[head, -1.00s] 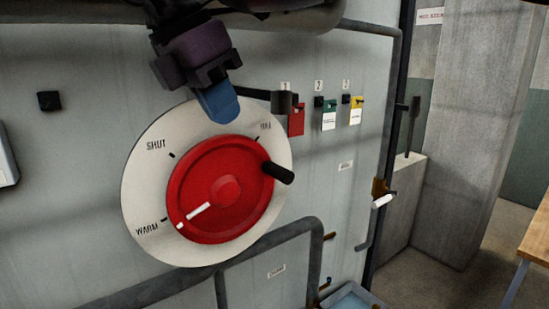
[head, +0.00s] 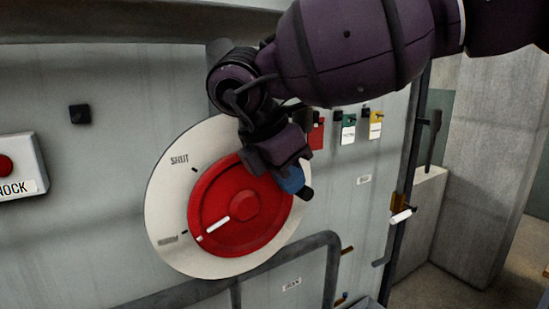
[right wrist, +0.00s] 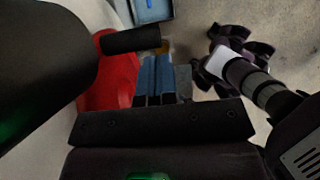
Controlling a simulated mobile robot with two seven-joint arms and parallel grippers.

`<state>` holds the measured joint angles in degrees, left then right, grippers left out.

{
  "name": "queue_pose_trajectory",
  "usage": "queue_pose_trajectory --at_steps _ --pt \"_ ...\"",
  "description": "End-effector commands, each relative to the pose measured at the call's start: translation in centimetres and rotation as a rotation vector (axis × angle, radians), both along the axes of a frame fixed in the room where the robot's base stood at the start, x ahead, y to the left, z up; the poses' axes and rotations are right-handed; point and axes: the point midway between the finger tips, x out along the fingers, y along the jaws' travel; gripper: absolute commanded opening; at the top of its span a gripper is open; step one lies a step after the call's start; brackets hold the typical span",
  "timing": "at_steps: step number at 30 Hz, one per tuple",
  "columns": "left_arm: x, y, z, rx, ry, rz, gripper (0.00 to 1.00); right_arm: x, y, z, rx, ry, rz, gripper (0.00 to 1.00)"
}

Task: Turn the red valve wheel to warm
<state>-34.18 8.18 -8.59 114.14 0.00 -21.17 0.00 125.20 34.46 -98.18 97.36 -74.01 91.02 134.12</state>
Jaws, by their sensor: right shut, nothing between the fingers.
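The red valve wheel (head: 209,195) sits on a round pale dial plate (head: 166,215). Its white pointer (head: 215,228) slants to the lower left, ending close to the WARM mark and slightly below its tick as seen. SHUT is at the upper left; the dial's upper right is hidden by my arm. The wheel's black knob (head: 307,194) sticks out at the right. My right gripper (head: 291,181) is shut and empty, blue fingertips beside the knob; contact cannot be told. The right wrist view shows the closed fingers (right wrist: 157,78), knob (right wrist: 130,40) and wheel (right wrist: 116,82).
Red, green and yellow tagged switches (head: 348,126) are on the panel behind my arm. A grey pipe (head: 322,240) bends below the dial. A white-handled lever (head: 401,216) is at the panel's right edge. A box with a red button (head: 22,160) is at left.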

Motion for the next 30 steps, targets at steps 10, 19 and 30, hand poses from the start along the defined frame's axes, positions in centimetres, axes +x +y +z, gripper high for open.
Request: queue_pose_trajectory --at_steps 10,19,30 --pt "-0.1 0.0 0.2 0.000 0.002 0.002 0.43 0.6 -0.9 -0.8 0.000 0.000 0.001 0.00" --pt "-0.6 0.1 -0.4 0.000 0.011 0.004 0.43 0.8 -1.0 -1.1 0.010 0.008 0.000 0.00" --pt "-0.7 0.1 -1.6 0.000 0.019 0.003 0.43 1.3 -1.8 -1.9 0.066 0.051 0.000 0.00"
